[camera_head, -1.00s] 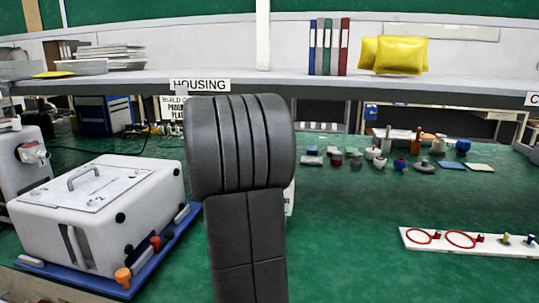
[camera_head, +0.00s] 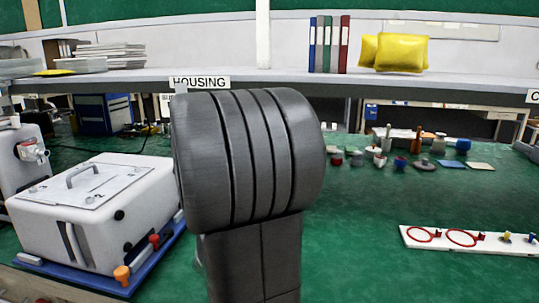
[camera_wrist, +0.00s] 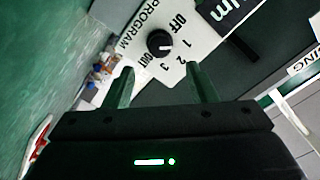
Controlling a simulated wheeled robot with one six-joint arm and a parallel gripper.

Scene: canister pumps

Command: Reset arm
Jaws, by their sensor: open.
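My gripper (camera_wrist: 163,86) shows in the wrist view with its two green fingers apart and nothing between them. Beyond the fingertips is a white panel (camera_wrist: 205,45) with a black knob (camera_wrist: 160,43) and the printed words PROGRAM, OFF and OUT and the numbers 1, 2 and 3. The fingers look apart from the knob, though the exact gap is hard to tell. In the head view my arm fills the middle and hides the gripper and the panel.
A white housing box (camera_head: 98,205) stands on a blue tray (camera_head: 160,255) at left. A white board with red rings (camera_head: 470,240) lies at right. Several small parts (camera_head: 400,150) stand at the back of the green bench. A shelf (camera_head: 300,80) runs above.

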